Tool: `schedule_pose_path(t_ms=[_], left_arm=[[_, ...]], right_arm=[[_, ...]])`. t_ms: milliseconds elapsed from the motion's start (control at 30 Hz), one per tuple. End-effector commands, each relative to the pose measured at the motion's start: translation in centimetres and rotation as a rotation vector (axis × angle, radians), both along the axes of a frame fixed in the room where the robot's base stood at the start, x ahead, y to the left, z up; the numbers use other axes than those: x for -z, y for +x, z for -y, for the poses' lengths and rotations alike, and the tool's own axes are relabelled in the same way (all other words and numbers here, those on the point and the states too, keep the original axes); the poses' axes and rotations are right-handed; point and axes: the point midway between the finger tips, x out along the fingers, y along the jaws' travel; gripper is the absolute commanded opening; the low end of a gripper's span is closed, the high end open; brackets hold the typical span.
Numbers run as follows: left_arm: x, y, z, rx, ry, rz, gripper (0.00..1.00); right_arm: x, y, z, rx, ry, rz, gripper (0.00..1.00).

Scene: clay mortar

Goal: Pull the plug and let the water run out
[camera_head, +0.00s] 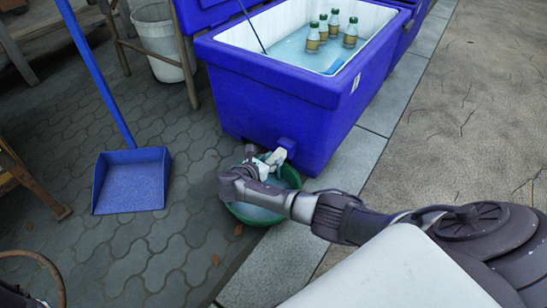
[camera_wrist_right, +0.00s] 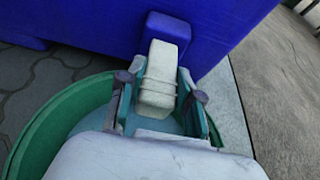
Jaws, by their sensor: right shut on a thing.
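A blue cooler box (camera_head: 270,82) stands open with water (camera_head: 290,50) and several bottles (camera_head: 333,25) inside. A blue drain boss (camera_head: 288,144) sticks out low on its near wall; it also shows in the wrist view (camera_wrist_right: 170,28). The pale plug (camera_wrist_right: 160,78) lies against the boss, in line with it; I cannot tell how deep it sits. My right gripper (camera_wrist_right: 161,92) is shut on the plug, one finger on each side. It is above a green basin (camera_head: 290,178) on the ground, partly hidden by my arm.
A blue dustpan (camera_head: 130,182) with a long handle stands to the left. A white bucket (camera_head: 158,40) is behind it, beside wooden furniture. Pale liquid (camera_head: 252,212) shows in the basin. Paving between dustpan and basin is mostly clear.

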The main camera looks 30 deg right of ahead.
Motion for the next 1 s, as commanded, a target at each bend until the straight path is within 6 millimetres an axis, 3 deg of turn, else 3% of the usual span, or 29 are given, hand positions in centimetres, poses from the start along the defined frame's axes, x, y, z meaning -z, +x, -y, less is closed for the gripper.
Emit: schedule_pose_path(t_ms=[33,167,567,1000], left_arm=[[0.0,0.0,0.0,0.0,0.0,-0.001,0.0],[0.0,0.0,0.0,0.0,0.0,-0.001,0.0],[0.0,0.2,0.0,0.0,-0.001,-0.007,0.0],[0.0,0.1,0.0,0.0,0.0,-0.002,0.0]], right_arm=[[0.2,-0.2,-0.5,0.0,0.004,-0.005,0.39],[0.2,-0.2,-0.4,0.0,0.003,-0.005,0.6],[-0.1,-0.3,-0.9,-0.002,0.004,-0.002,0.6],[-3.3,-3.4,-8.2,-0.003,0.007,-0.002,0.6]])
